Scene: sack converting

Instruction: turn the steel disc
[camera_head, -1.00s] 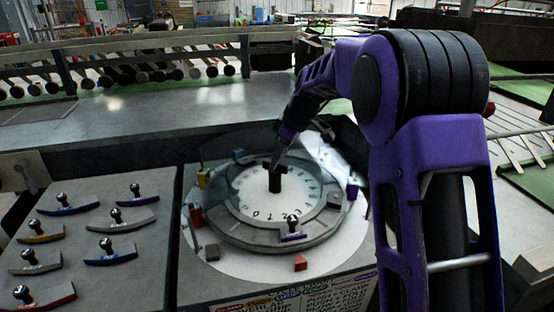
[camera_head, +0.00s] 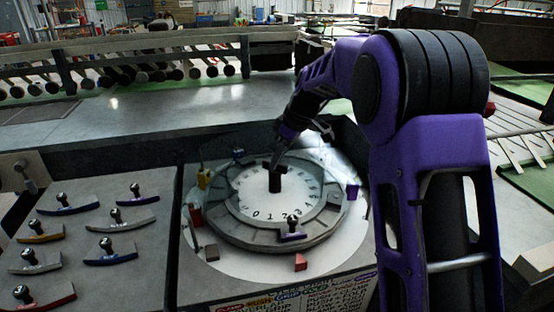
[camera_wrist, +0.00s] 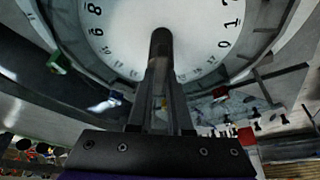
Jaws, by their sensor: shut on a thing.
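The steel disc (camera_head: 240,229) is a round grey turntable with a pale numbered dial (camera_head: 245,190) on top. A short dark post (camera_head: 275,183) stands upright at its centre. My gripper (camera_head: 277,163) comes down from above and is shut on the top of the post. In the wrist view the fingers (camera_wrist: 160,85) reach to the post (camera_wrist: 161,42), with the dial (camera_wrist: 200,22) behind it. A curved piece with a black ball knob and purple edge (camera_head: 292,236) sits at the disc's front rim. A clear cover seems to lie behind the disc.
Coloured blocks surround the disc: yellow (camera_head: 203,179), red (camera_head: 196,215), grey (camera_head: 212,252), orange-red (camera_head: 300,262) and purple (camera_head: 352,192). Several knobbed curved pieces lie on the left panel (camera_head: 150,255). A printed sign (camera_head: 300,300) is in front. The steel table behind (camera_head: 200,118) is clear.

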